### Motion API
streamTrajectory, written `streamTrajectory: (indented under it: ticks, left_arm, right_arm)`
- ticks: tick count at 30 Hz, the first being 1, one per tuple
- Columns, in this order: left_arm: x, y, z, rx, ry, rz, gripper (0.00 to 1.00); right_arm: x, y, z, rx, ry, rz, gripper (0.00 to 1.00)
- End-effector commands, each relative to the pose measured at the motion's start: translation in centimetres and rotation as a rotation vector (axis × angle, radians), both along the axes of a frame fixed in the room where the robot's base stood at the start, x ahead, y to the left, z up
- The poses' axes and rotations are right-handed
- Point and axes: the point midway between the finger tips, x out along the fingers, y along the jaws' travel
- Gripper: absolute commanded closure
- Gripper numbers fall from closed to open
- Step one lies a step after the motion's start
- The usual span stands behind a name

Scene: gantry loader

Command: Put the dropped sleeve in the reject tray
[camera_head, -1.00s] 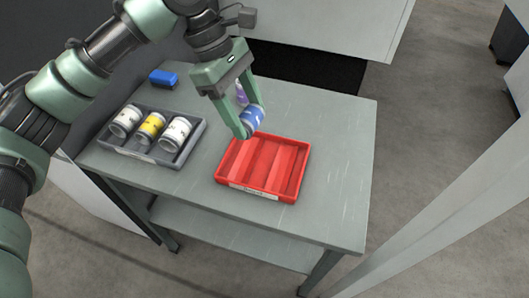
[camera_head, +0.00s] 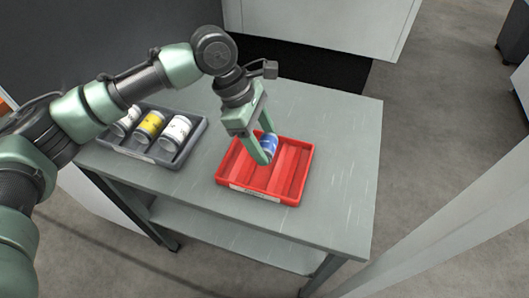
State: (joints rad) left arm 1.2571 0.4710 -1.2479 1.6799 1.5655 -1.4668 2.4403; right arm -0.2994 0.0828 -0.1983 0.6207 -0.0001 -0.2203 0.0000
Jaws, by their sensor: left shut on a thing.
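A sleeve with a blue band (camera_head: 269,143) is held between the fingers of my left gripper (camera_head: 267,150). The gripper is shut on it and points down over the red reject tray (camera_head: 305,172). The sleeve is over the back middle part of the tray; I cannot tell whether it touches the tray floor. The tray has raised ribs, and no other part shows in it. My right gripper is not in view.
A grey tray (camera_head: 137,153) with several sleeves, white and yellow banded, stands at the left of the table (camera_head: 345,140). The table's right side is clear. A grey cabinet (camera_head: 330,22) stands behind. A pale panel (camera_head: 450,215) runs along the right.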

Motion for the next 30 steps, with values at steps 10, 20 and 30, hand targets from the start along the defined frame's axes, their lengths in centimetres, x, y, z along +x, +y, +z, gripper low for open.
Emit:
streamTrajectory:
  ticks: [10, 20, 30]
  left_arm:
    - [-0.1, 0.0, -3.9, 0.0, 0.002, 0.0, 0.95]
    - [0.0, 0.0, -4.5, -0.001, -0.001, -0.001, 0.95]
    - [0.0, 0.0, -4.7, 0.0, -0.001, -0.001, 0.2]
  right_arm:
    - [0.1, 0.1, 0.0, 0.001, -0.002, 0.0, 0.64]
    - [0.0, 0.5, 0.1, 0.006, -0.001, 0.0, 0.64]
    - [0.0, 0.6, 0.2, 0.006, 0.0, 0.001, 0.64]
